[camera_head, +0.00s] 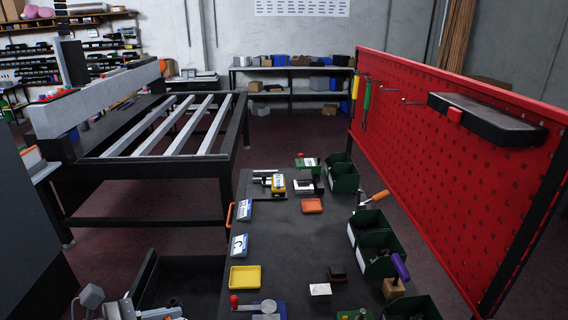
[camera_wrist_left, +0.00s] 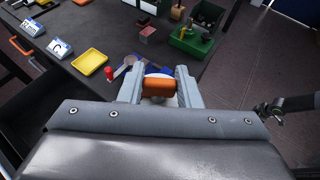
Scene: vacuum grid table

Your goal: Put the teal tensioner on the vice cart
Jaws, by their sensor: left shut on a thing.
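My left gripper (camera_wrist_left: 159,88) is in the left wrist view, its two pale fingers closed on the sides of an orange block-like thing (camera_wrist_left: 158,88). A pale part shows below the orange; the rest of the held thing is hidden. No teal part is clear, so I cannot tell whether it is the tensioner. It is at the near end of the dark table (camera_head: 300,250), and I cannot tell how high. A grey metal thing (camera_head: 91,297), perhaps part of a vice, shows at the lower left of the head view. The right gripper is not in view.
A yellow tray (camera_head: 245,276) and a red-knobbed tool (camera_head: 234,301) lie on the table's near left. Green bins (camera_head: 342,174) line its right edge beside a red pegboard (camera_head: 430,130). An open dark drawer or box (camera_head: 190,277) lies left. The table's middle is clear.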

